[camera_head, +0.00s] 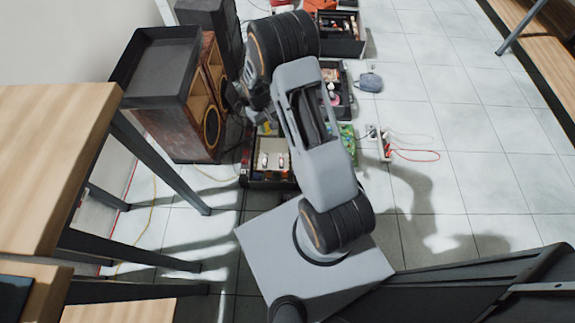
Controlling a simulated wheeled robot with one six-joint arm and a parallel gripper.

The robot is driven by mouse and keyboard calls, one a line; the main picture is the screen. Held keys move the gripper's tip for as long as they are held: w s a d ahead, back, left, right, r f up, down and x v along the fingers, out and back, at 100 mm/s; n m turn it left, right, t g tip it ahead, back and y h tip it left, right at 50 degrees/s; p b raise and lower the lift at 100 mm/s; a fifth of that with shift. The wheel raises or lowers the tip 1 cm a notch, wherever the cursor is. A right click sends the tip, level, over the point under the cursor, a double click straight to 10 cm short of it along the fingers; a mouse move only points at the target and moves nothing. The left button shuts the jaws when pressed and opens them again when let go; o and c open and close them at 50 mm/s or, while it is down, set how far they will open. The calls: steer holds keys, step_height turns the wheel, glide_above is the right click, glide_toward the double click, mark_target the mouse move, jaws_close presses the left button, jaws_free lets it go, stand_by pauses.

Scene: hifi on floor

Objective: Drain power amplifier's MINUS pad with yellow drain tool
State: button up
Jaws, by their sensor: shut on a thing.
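My arm reaches away over the floor and bends down beside the speaker, and my gripper (240,102) is at its far end, small and dark. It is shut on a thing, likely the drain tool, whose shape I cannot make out. It is over the left side of a row of open black units. The nearest open unit (270,181), with pale and red parts inside, is partly hidden by my arm. I cannot tell which unit is the power amplifier. The MINUS pad cannot be made out.
A wooden speaker (180,125) stands left of the units. A wooden table (60,150) with dark legs is at the left. More open units (335,35) lie farther back. A power strip (384,146) with a red cable lies right. Tiled floor (470,150) is clear at right.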

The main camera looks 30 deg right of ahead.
steer(key=shift+s+d+f+n+b, duration=0.85)
steer(key=shift+f+b, duration=1.45)
steer(key=shift+f, duration=3.85)
steer(key=shift+s+d+f+n+b, duration=0.35)
steer(key=shift+d+f+b, duration=1.4)
steer(key=shift+f, duration=4.4)
steer(key=shift+s+d+f+n+b, duration=0.65)
steer(key=shift+f+b, duration=2.15)
steer(key=shift+f, duration=3.35)
steer(key=shift+w+a+f, duration=0.1)
steer(key=shift+w+a, duration=0.05)
steer(key=shift+w, duration=0.15)
